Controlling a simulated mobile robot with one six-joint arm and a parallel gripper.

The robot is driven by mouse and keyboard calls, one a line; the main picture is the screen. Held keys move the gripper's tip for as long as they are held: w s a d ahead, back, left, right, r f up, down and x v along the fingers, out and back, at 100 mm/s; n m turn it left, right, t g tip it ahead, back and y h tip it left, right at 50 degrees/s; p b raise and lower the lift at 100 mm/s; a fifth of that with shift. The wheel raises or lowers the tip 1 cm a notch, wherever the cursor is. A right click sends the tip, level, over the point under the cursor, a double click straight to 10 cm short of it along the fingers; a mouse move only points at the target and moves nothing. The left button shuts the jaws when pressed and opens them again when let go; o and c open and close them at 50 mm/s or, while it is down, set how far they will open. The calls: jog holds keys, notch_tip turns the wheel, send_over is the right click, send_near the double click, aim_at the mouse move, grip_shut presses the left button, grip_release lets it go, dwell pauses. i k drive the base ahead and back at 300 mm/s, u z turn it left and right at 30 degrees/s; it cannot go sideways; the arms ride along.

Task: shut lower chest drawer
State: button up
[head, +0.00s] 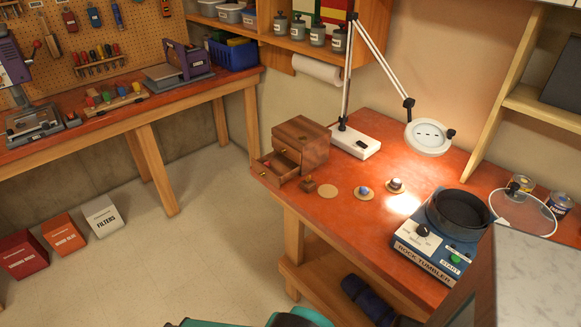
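The small wooden chest (305,136) stands on the orange-red bench top, near its left edge. Its lower drawer (273,169) is pulled out toward the left front. Small coloured bits seem to lie inside it, too small to make out. The upper drawer front (286,149) sits above and behind the open one, and I cannot tell whether it is fully shut. My gripper is not in view. Only teal and dark parts, which seem to be mine, show at the bottom edge, well below the chest and apart from it.
A white magnifier lamp (355,142) stands behind. A rock tumbler (440,240) is at right. Open floor (200,240) lies left of the bench (350,225).

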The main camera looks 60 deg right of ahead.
aim_at(282, 169)
jog(key=u, duration=1.5)
jog(key=k, duration=0.1)
jog(key=z, duration=2.95)
jog(key=k, duration=0.95)
jog(key=u, duration=0.15)
jog(key=i, duration=0.7)
